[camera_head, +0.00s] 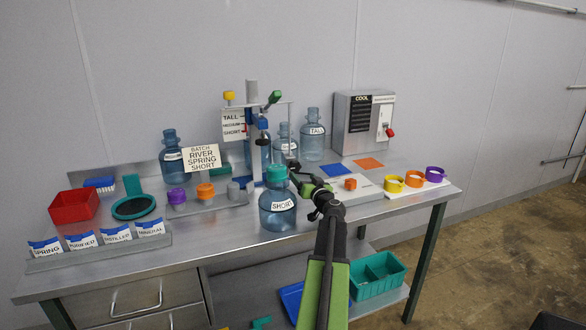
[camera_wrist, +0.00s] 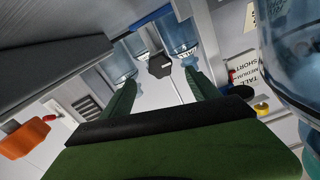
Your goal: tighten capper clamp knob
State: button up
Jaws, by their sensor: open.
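The capper (camera_head: 252,130) stands at the back middle of the bench, a column with a TALL, MEDIUM and SHORT scale. Its scale plate also shows in the wrist view (camera_wrist: 245,70). A dark, many-sided knob (camera_wrist: 160,65) lies ahead between my fingers in the wrist view; it looks like the clamp knob, and nothing visibly grips it. My gripper (camera_head: 301,178) is open, in front of and right of the capper; its green fingers are spread in the wrist view (camera_wrist: 161,88). I cannot tell how tight the knob is.
A blue jug marked SHORT (camera_head: 277,211) stands close left of my gripper, and it looms at right in the wrist view (camera_wrist: 297,45). More jugs (camera_head: 312,135) stand behind. A white box with an orange knob (camera_head: 350,184) is at right, before the COOL machine (camera_head: 362,125).

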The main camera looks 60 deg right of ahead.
aim_at(295, 168)
jog(key=x, duration=1)
jog(key=shift+d, duration=0.1)
jog(key=c, duration=1.4)
jog(key=shift+o, duration=0.2)
jog(key=shift+m, duration=0.3)
jog(key=shift+w+m, duration=0.1)
jog(key=shift+m, duration=2.4)
jog(key=o, duration=1.4)
jog(key=shift+c, duration=0.2)
